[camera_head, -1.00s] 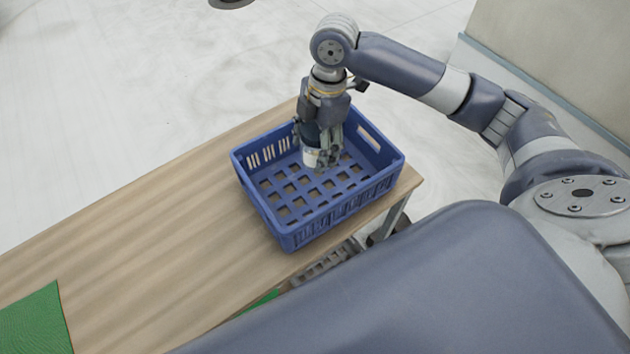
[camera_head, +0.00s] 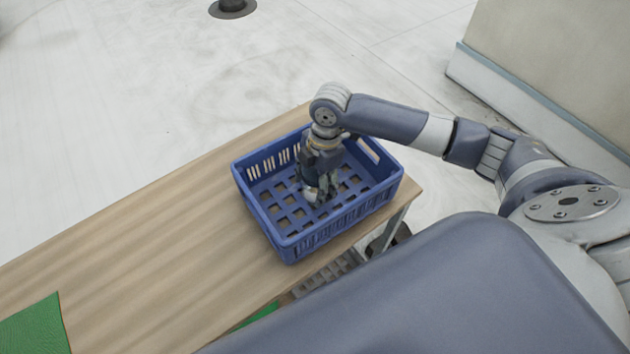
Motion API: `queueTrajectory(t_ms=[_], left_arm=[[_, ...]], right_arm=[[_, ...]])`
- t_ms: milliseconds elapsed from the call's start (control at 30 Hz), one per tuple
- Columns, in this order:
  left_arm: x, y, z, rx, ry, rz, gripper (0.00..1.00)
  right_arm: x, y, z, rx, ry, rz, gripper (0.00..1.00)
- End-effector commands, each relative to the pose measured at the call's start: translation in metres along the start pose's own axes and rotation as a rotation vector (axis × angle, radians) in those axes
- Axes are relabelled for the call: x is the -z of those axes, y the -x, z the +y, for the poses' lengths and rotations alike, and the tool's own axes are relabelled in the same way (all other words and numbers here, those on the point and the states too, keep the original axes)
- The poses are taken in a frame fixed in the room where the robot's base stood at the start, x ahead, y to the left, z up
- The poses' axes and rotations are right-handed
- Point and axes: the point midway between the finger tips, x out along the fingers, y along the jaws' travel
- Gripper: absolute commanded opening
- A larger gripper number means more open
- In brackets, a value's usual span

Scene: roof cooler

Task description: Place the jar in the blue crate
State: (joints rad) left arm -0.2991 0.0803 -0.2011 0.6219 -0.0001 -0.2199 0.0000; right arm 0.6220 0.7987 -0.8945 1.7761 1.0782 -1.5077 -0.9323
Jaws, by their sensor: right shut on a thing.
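The blue crate (camera_head: 283,246) stands on the right end of the wooden table, with slotted walls and a grid floor. My right gripper (camera_head: 317,194) points down inside the crate, near its middle, below the rim. It is shut on the jar (camera_head: 311,193), of which only a small pale part shows between and beside the fingers. The rest of the jar is hidden by the gripper. I cannot tell whether the jar touches the crate floor. My left gripper is not in view.
The wooden table (camera_head: 150,220) is bare left of the crate. A green mat (camera_head: 36,326) lies at its near left. A pale wall block (camera_head: 550,85) stands at the upper right, and a dark round fixture (camera_head: 232,8) sits on the floor beyond the table.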

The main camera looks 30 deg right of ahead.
Motion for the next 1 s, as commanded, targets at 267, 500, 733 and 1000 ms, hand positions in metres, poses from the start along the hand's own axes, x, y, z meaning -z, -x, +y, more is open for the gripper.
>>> queueTrajectory(t_ms=[267, 500, 733, 1000], left_arm=[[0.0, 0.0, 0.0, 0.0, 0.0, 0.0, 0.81], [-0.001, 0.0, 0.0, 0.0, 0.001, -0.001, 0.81], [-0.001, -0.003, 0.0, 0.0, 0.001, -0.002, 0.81], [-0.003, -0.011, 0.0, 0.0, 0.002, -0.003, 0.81]], right_arm=[[-0.001, -0.002, 0.0, 0.0, 0.0, 0.0, 0.81], [-0.001, -0.002, 0.0, 0.0, 0.0, 0.0, 0.81], [-0.001, 0.013, 0.002, -0.005, 0.0, 0.0, 0.81], [-0.001, 0.069, 0.002, -0.006, 0.001, -0.001, 0.81]])
